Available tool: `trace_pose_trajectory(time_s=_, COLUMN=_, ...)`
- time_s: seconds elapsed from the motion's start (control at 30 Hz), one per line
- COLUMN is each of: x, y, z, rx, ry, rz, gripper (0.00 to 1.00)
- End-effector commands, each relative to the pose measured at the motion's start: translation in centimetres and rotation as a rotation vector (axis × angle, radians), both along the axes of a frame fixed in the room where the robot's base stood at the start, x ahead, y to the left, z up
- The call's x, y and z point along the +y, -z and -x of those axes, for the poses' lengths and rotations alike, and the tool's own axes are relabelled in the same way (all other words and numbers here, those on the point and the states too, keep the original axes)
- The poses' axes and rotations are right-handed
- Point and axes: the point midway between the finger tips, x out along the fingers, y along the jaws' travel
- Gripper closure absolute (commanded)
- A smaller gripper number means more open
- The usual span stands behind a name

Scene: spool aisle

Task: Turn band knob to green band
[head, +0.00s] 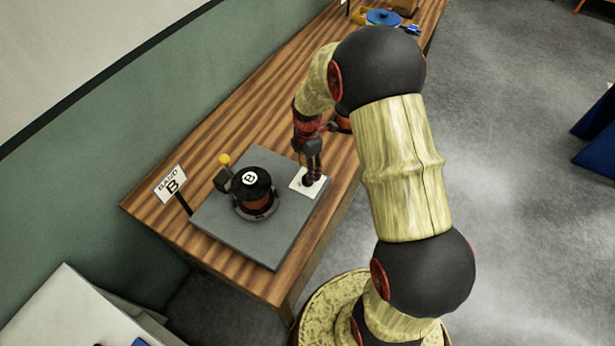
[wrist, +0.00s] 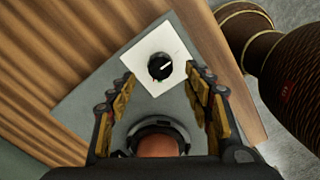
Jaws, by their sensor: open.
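The band knob (wrist: 160,66) is a small black dial on a white square plate (wrist: 141,55) in the wrist view. Its white pointer line points to the upper right. A small green mark shows at the knob's lower edge; other colour bands cannot be made out. My gripper (wrist: 159,75) is open, its fingers apart on either side of the plate's near part, with nothing between the pads. I cannot tell its height above the knob. In the head view my gripper (head: 309,181) is over the white plate (head: 298,184) and hides the knob.
A black and orange round device (head: 256,190) marked B stands beside the white plate on a grey base (head: 250,245). A yellow-tipped lever (head: 225,160) and a "BAND B" sign (head: 171,183) stand left of it. The wooden bench (head: 270,115) runs along a green wall.

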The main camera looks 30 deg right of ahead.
Motion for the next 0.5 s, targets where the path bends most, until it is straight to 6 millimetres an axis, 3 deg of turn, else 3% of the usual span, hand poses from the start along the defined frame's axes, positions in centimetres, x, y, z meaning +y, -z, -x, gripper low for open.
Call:
trace_pose_trajectory(time_s=0.23, x=0.0, y=3.8, z=0.0, rx=0.001, ry=0.001, rz=0.000, gripper=0.49)
trace_pose_trajectory(time_s=0.5, x=0.0, y=5.1, z=0.0, rx=0.000, ry=0.002, rz=0.000, gripper=0.49)
